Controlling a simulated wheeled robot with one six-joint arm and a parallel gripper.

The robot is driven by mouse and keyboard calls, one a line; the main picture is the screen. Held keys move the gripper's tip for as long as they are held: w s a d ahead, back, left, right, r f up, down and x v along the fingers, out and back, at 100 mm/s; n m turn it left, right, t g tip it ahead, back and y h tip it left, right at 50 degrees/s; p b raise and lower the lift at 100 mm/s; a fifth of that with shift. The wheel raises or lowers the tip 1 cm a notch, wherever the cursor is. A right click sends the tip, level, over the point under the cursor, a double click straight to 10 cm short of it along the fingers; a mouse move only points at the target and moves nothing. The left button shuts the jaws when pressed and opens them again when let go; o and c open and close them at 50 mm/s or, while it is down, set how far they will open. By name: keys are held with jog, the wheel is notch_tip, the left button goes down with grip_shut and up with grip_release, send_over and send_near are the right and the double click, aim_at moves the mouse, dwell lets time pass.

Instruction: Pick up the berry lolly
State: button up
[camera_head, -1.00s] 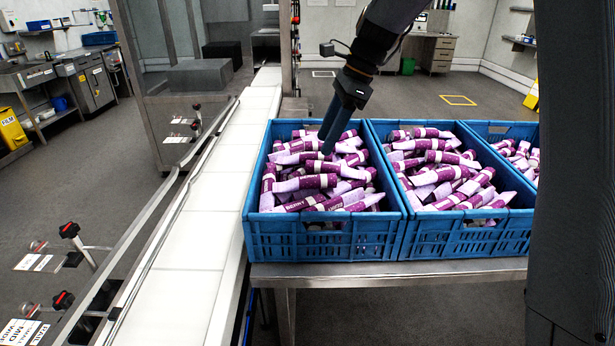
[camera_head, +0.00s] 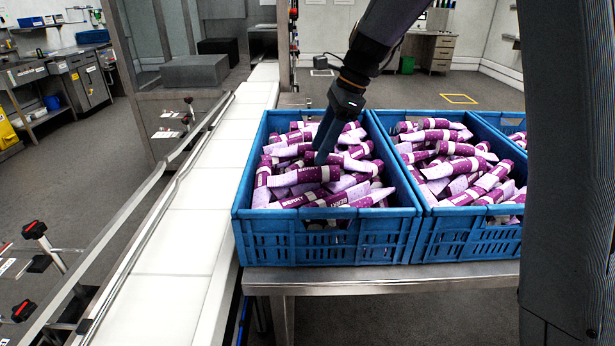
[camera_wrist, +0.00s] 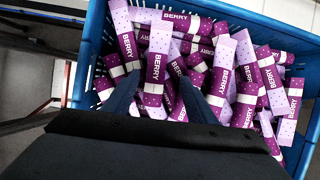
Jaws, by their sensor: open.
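Several purple and lilac berry lollies (camera_head: 305,175) lie in a jumbled heap in the left blue crate (camera_head: 330,241). In the wrist view, one lolly (camera_wrist: 157,66) marked BERRY lies between and just ahead of my fingertips, with others crossing close around it. My gripper (camera_head: 321,158) points down into this crate, its blue fingertips at the heap. In the wrist view, my gripper (camera_wrist: 160,98) has its two fingers spread apart. I cannot tell whether the fingertips touch any lolly. The lower parts of the nearest lollies are hidden by my gripper.
A second crate (camera_head: 470,236) of the same lollies stands right beside the first, with another partly seen behind my arm. The crates stand on a steel table (camera_head: 400,277). A white conveyor (camera_head: 185,240) runs along the left and its belt is empty.

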aim_at(308, 169)
jog(key=x, duration=0.1)
jog(key=p+x, duration=0.1)
jog(key=x, duration=0.1)
jog(key=p+x, duration=0.1)
jog(key=x, duration=0.1)
jog(key=shift+s+a+r, duration=0.1)
jog(key=shift+s+a, duration=0.15)
jog(key=shift+s, duration=0.15)
jog(key=shift+a+f, duration=0.15)
jog(key=shift+f, duration=0.25)
jog(key=c, duration=1.2)
jog(key=shift+r, duration=0.1)
